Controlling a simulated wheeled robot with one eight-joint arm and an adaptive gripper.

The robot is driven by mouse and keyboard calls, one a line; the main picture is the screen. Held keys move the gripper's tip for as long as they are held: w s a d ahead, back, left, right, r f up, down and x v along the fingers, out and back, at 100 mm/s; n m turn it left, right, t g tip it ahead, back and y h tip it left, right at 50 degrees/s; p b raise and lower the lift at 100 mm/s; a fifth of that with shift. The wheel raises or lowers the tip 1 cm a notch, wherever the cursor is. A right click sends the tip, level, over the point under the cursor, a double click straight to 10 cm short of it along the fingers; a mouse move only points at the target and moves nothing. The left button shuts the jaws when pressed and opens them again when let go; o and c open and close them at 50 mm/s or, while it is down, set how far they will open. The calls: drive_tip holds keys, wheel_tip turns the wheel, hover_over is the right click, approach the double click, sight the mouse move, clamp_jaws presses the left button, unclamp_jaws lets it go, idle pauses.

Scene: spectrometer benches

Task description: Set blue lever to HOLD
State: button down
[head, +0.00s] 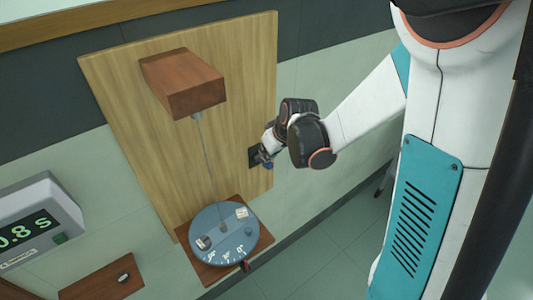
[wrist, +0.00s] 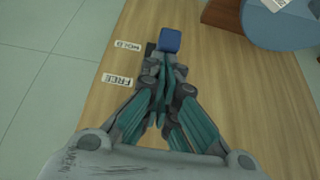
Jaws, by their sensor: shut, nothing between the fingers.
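The blue lever's knob (wrist: 170,40) stands out from a wooden board in the wrist view, level with the HOLD label (wrist: 127,45). The FREE label (wrist: 117,80) is nearer my wrist. My gripper (wrist: 163,62) is shut and empty, its tips close against the FREE side of the knob; whether they touch I cannot tell. The lever's dark plate (wrist: 150,49) is mostly hidden behind the fingers. In the head view my gripper (head: 264,158) is at the board's right edge, by the dark plate (head: 254,157), and largely covers the lever.
A pendulum rod (head: 208,160) hangs from a brown block (head: 187,85) over a round blue dial (head: 224,232), left of my gripper. A timer (head: 35,222) is at far left. The floor (head: 330,245) at right is clear.

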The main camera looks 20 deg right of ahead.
sight(272, 166)
drive_tip(key=s+f+t+b, duration=0.1)
drive_tip(key=b, duration=0.1)
drive_tip(key=f+t+y+b, duration=0.1)
drive_tip(key=b, duration=0.2)
drive_tip(key=shift+s+d+f+t, duration=0.3)
drive_tip(key=shift+s+d+t, duration=0.05)
drive_tip(key=shift+s+t, duration=0.05)
drive_tip(key=shift+s+f+b, duration=0.4)
drive_tip(key=shift+f+b, duration=0.35)
drive_tip(key=shift+b, duration=0.4)
drive_tip(key=shift+d+r, duration=0.1)
drive_tip(key=shift+r, duration=0.15)
drive_tip(key=shift+r+p, duration=0.65)
drive_tip(key=shift+p, duration=0.05)
